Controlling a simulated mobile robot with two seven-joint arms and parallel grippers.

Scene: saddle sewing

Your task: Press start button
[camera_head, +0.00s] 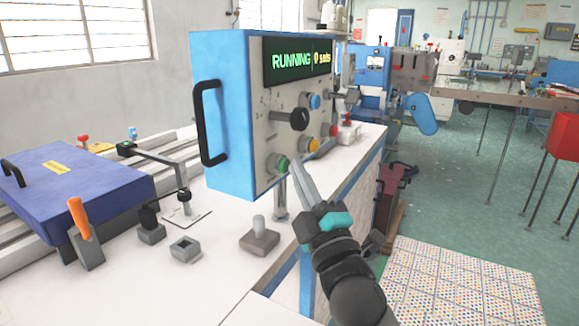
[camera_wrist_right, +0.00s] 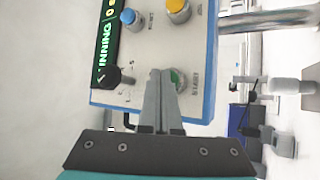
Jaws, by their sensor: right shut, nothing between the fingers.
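A blue control box (camera_head: 225,110) stands on the white bench, its grey panel facing right. Its display (camera_head: 298,60) reads "RUNNING" and "0 sets". The green start button (camera_head: 282,164) is low on the panel; it also shows in the right wrist view (camera_wrist_right: 176,78), partly covered by my fingers. My right gripper (camera_head: 295,166) is shut and empty, its fingertips right at the green button. Whether they touch it I cannot tell for certain. My left gripper does not show.
Blue, yellow and red buttons and a black knob (camera_head: 299,118) sit on the same panel. A blue case (camera_head: 70,190), an orange-handled tool (camera_head: 79,218) and small grey blocks stand on the bench (camera_head: 215,290). The floor to the right is partly clear.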

